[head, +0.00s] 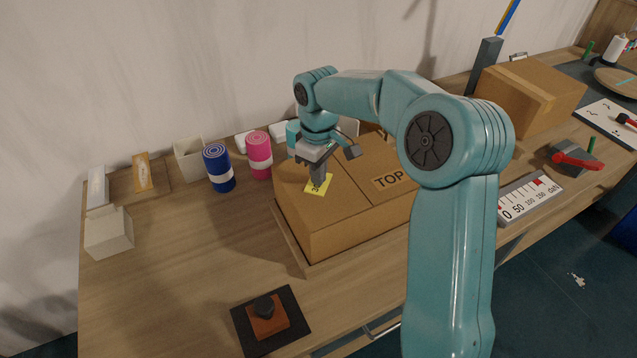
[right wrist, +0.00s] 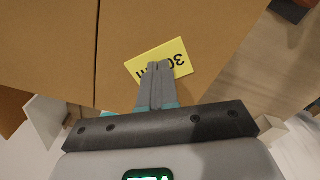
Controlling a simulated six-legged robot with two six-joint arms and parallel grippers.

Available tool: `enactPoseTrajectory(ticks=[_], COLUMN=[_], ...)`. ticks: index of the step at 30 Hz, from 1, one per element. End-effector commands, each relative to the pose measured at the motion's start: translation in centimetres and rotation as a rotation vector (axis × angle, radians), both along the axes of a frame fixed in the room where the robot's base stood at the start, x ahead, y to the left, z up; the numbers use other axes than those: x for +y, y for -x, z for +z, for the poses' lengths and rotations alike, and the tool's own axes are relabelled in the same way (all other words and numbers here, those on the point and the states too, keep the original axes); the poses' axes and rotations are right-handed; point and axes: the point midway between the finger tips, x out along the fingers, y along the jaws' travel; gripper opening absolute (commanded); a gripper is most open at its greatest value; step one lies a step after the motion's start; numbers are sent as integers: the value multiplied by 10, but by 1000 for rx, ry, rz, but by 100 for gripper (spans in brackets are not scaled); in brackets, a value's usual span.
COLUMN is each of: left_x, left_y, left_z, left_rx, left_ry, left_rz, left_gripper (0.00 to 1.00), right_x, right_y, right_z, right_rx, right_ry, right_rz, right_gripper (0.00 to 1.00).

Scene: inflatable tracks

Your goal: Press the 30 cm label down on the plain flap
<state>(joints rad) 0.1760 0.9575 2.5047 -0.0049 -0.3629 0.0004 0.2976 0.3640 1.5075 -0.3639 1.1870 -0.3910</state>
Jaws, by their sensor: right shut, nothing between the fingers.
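The yellow 30 cm label (head: 320,186) lies on the left flap of the closed cardboard box (head: 340,232), the flap without the TOP print. The other flap carries a TOP label (head: 388,180). My right gripper (head: 318,180) points down with its fingers shut and empty, its tips over the label. In the right wrist view the shut fingers (right wrist: 158,68) overlap the near part of the label (right wrist: 172,52), hiding some of its print. Whether the tips touch it I cannot tell. My left gripper is not in view.
Blue (head: 218,168) and pink (head: 259,155) rolls stand left of the box. A second carton (head: 530,95) and a scale panel (head: 528,196) are at right.

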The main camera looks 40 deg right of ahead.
Motion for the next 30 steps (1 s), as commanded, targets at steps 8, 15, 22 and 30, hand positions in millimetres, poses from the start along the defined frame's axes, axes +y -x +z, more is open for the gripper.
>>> enactPoseTrajectory(ticks=[8,15,22,30], left_x=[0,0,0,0], left_y=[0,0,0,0], left_z=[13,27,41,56], left_rx=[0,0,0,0], left_ry=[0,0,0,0], left_rz=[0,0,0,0], left_gripper=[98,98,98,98], right_x=[0,0,0,0], right_y=[0,0,0,0], right_z=[14,30,46,64], right_rx=[2,1,1,0], right_ry=[-1,-1,-1,0], right_rz=[0,0,0,0], right_gripper=[0,0,0,0])
